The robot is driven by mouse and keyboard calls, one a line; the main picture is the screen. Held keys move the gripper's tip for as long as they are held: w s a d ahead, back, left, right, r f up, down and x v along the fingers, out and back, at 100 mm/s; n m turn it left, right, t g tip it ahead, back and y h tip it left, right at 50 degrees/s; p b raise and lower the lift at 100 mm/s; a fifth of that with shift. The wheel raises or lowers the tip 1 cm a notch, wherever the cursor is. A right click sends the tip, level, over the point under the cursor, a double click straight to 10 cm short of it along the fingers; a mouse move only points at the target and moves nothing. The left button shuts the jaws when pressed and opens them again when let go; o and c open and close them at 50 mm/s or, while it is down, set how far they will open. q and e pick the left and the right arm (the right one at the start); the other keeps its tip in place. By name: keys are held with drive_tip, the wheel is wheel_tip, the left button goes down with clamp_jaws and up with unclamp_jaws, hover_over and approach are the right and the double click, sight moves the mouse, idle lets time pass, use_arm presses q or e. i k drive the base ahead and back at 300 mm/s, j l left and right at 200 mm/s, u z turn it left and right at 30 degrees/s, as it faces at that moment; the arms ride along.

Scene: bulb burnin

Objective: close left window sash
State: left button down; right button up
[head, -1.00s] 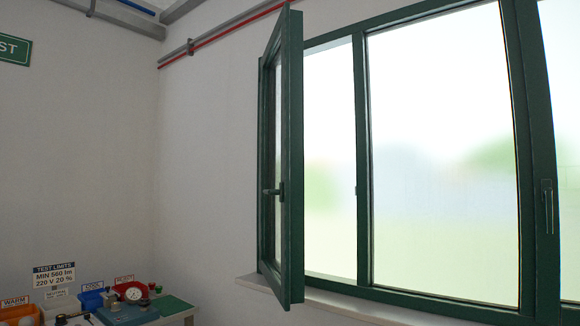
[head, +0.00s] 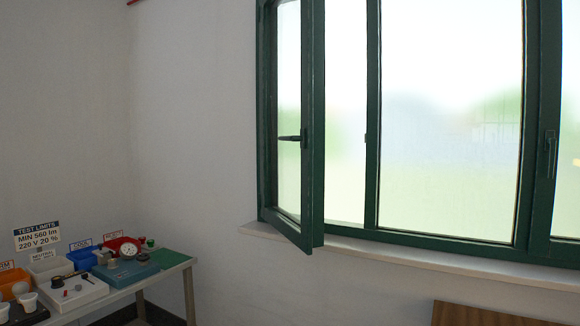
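The left window sash (head: 312,125) is a dark green framed pane that stands open, swung into the room from its left side. Its handle (head: 292,138) sticks out sideways at mid-height on the sash's free edge. To the right of it the green window frame (head: 372,120) holds a large fixed-looking pane, with a gap showing between the sash and the frame. Neither of my grippers shows in the head view.
A bench (head: 150,275) with bins, a gauge (head: 129,250) and a test limits sign (head: 37,236) stands at lower left. A pale sill (head: 420,256) runs under the window. A brown wooden panel (head: 490,315) shows at the bottom right.

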sight(306, 233)
drive_tip(key=i+z, duration=0.15)
drive_tip(key=z, duration=0.2)
drive_tip(key=i+j+z, duration=0.1)
drive_tip(key=z, duration=0.25)
drive_tip(key=i+j+z, duration=0.1)
drive_tip(key=z, duration=0.25)
